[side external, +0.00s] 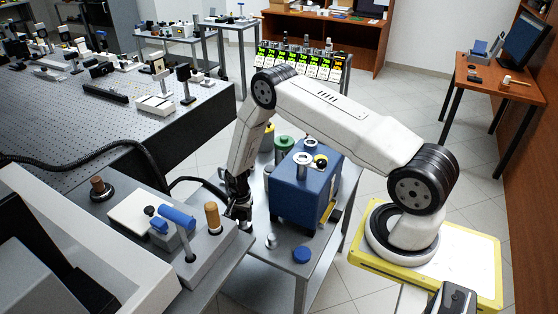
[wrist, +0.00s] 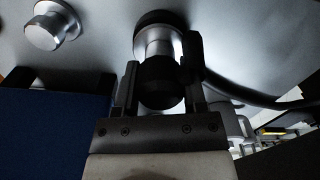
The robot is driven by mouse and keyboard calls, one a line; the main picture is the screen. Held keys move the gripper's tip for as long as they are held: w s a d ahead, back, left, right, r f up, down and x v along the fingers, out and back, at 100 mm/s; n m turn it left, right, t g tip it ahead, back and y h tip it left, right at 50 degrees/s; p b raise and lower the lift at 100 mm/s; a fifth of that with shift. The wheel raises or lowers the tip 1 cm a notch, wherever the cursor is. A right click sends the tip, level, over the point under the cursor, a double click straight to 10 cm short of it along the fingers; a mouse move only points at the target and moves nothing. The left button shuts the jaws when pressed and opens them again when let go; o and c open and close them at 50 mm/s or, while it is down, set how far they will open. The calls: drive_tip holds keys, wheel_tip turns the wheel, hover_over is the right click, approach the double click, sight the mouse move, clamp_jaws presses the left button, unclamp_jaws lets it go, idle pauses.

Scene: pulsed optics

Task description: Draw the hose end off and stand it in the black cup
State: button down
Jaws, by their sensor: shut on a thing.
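My gripper (side external: 240,208) hangs low between the grey bench at the left and the blue box. In the wrist view my gripper (wrist: 161,82) is shut on a black, rounded piece that appears to be the hose end (wrist: 160,88). A silver collar with a dark rim (wrist: 154,43) shows directly beyond that piece; I cannot tell whether they are joined. A black hose (wrist: 245,97) curves off to the right, and a dark hose loop (side external: 190,181) reaches toward my gripper in the side view. I cannot make out the black cup for sure in either view.
The blue box (side external: 299,190) stands close beside my gripper on a grey table; its blue side (wrist: 50,135) fills the wrist view's lower left. A small silver knob (side external: 271,241) and a blue cap (side external: 302,254) are near the table front. A wooden-coloured post (side external: 213,217) stands left.

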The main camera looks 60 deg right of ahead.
drive_tip(key=shift+f, duration=0.15)
drive_tip(key=shift+c, duration=0.3)
unclamp_jaws()
drive_tip(key=shift+f, duration=0.1)
drive_tip(key=shift+r, duration=3.95)
drive_tip(key=shift+r, duration=1.95)
drive_tip(key=shift+r, duration=0.15)
